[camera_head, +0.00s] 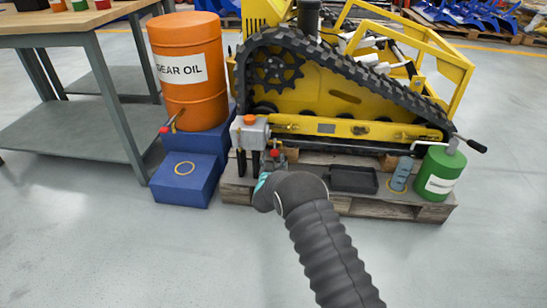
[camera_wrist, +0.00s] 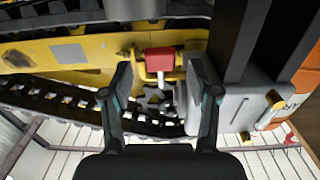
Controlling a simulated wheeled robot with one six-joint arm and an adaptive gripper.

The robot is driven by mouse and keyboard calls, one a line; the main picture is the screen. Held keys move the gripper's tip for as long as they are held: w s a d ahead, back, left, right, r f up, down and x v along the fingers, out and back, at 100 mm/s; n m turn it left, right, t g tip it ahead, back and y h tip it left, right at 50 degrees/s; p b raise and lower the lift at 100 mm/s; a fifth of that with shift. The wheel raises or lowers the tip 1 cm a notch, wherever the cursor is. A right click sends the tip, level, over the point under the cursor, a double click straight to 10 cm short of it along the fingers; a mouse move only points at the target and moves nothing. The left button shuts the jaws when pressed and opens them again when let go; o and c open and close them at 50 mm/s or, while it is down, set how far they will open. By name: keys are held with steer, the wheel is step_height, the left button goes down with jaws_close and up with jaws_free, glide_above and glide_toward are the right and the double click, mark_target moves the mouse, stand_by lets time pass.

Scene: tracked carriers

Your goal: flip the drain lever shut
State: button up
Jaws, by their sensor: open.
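A small red lever handle (camera_head: 275,153) sits at the low left end of the yellow tracked carrier (camera_head: 350,100), beside a grey box. In the wrist view the red handle (camera_wrist: 160,60) is on a yellow fitting, beyond and between my spread fingertips. My gripper (camera_wrist: 158,80) is open with nothing between its fingers; I cannot see it touching the handle. In the head view my gripper (camera_head: 263,184) is just below the handle, and my arm hides part of the pallet. Whether the lever is open or shut cannot be told.
The grey box (camera_head: 250,132) with an orange cap is close left of the lever. An orange gear oil drum (camera_head: 188,70) stands on blue blocks (camera_head: 185,185) at left. A black tray (camera_head: 353,180) and a green can (camera_head: 440,172) sit on the pallet (camera_head: 400,210). The front floor is clear.

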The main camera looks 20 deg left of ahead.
steer(key=shift+x, duration=0.85)
jaws_close()
